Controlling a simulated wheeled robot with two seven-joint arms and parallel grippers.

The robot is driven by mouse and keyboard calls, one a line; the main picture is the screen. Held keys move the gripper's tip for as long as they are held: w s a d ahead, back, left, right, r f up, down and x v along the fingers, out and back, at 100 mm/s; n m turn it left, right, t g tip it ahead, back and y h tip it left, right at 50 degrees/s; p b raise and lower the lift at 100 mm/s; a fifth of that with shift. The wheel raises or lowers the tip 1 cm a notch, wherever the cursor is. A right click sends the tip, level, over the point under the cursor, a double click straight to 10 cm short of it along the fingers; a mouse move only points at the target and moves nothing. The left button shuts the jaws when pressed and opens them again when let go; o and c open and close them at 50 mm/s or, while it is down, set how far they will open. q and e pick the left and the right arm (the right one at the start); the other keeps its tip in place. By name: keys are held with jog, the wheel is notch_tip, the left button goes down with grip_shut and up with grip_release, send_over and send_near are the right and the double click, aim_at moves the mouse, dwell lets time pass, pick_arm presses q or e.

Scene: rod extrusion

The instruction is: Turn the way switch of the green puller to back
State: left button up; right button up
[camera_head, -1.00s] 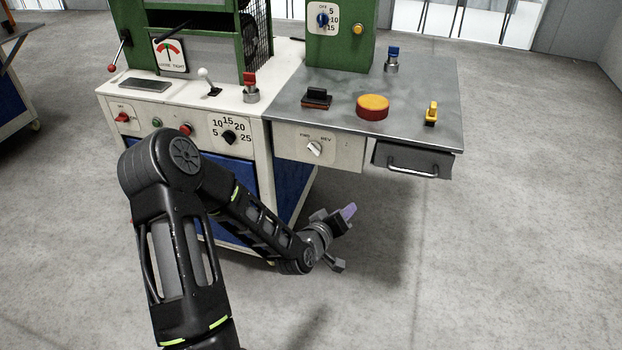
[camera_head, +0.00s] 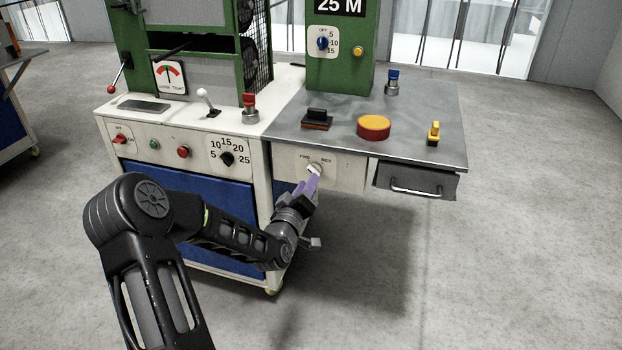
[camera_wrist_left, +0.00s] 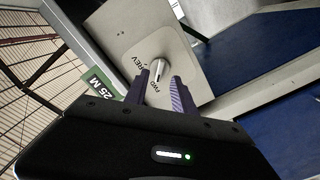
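The way switch (camera_head: 315,168) is a small pale knob on the white front panel below the steel table top, between the labels FWD on the left and REV on the right. In the left wrist view the knob (camera_wrist_left: 159,69) is just beyond the fingertips, near the gap between them. My left gripper (camera_head: 313,179) has purple fingers pointing up at the knob from below. The two fingers (camera_wrist_left: 161,78) stand apart with a gap between them. I cannot tell whether they touch the knob, nor which label it points to. My right gripper is out of view.
A grey drawer with a bar handle (camera_head: 415,190) is right of the switch panel. Above, the steel table top (camera_head: 345,140) carries a large red-and-yellow button (camera_head: 374,127), a black-handled block (camera_head: 317,119) and a yellow switch (camera_head: 433,134). Left is the white machine panel (camera_head: 195,140) with a numbered dial.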

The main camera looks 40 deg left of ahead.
pick_arm(q)
jog(key=x, duration=0.3)
jog(key=shift+w+a, duration=0.1)
jog(key=shift+w, duration=0.3)
grip_shut()
dwell(0.3)
